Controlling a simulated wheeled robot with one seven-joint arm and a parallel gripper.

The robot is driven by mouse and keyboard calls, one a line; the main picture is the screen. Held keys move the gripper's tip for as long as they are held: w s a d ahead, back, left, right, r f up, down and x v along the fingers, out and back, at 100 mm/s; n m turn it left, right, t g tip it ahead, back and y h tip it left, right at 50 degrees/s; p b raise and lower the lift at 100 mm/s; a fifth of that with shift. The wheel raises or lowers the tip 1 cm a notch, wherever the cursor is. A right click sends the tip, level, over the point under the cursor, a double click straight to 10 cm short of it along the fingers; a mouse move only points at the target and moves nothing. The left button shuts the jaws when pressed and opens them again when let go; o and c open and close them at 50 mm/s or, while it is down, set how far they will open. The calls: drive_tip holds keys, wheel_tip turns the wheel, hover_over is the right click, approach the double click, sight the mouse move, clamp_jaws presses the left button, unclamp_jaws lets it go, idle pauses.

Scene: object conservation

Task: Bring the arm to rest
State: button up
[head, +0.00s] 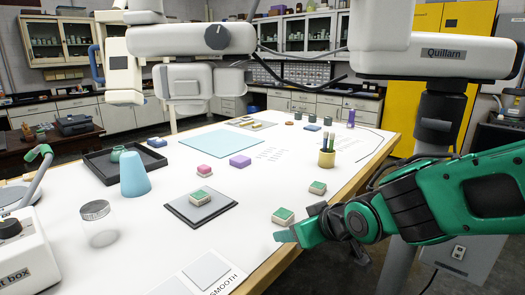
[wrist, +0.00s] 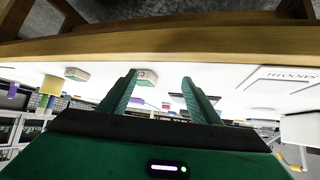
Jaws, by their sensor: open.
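My green arm (head: 455,205) reaches in from the right, over the table's near right edge. My gripper (head: 290,234) is low over that edge, next to a green-topped cream block (head: 283,216). In the wrist view, which is upside down, my gripper (wrist: 160,78) has its two fingers spread with nothing held. A green-topped block (wrist: 147,78) shows between the fingers, beyond them; whether they touch it cannot be told. Another such block (wrist: 76,74) lies to the side.
The white table (head: 255,255) holds a grey pad with a block (head: 200,197), a block (head: 318,187), a pencil cup (head: 327,158), a blue cone (head: 133,177), a glass jar (head: 98,225) and a dark tray (head: 100,168). White equipment (head: 190,40) hangs above the table. Its front middle is clear.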

drive_tip(key=s+d+f+m+g+h, duration=0.1)
drive_tip(key=s+d+m+g+h, duration=0.15)
drive_tip(key=d, duration=0.85)
drive_tip(key=s+d+f+m+g+h, duration=0.1)
drive_tip(key=s+d+f+m+h, duration=0.15)
drive_tip(key=d, duration=0.75)
drive_tip(key=s+d+m+g, duration=0.2)
drive_tip(key=s+d, duration=0.4)
drive_tip(key=s, duration=0.4)
drive_tip(key=s+d+m+g, duration=0.3)
drive_tip(key=s+d+m, duration=0.2)
drive_tip(key=s, duration=0.4)
drive_tip(key=shift+s+d+r+m+y, duration=0.3)
drive_tip(key=shift+s+d, duration=0.05)
drive_tip(key=shift+w+f, duration=0.25)
drive_tip(key=shift+w, duration=0.4)
drive_tip(key=shift+d, duration=0.1)
